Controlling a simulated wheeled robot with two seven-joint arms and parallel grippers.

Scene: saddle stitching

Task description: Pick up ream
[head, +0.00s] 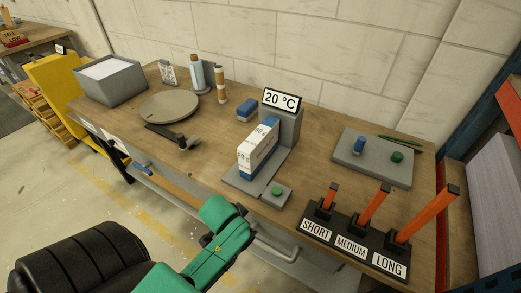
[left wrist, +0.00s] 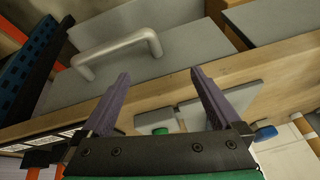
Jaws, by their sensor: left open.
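A white and blue block marked "80 g", which looks like the ream (head: 258,147), stands upright on a grey stand under a "20 °C" display (head: 283,99) in the head view. My left arm's green wrist end (head: 222,218) is in front of the bench's front edge, nearer to me than the ream and apart from it. Its fingers are hidden in the head view. In the left wrist view my left gripper (left wrist: 160,72) is open with nothing between the fingers. I cannot make out the ream there. My right gripper is not in view.
A green button (head: 277,191) is in front of the stand. Orange levers (head: 372,206) stand at the front right. A metal handle (left wrist: 118,52) shows below the bench edge. A turntable (head: 169,105) and a grey paper tray (head: 110,87) are at left.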

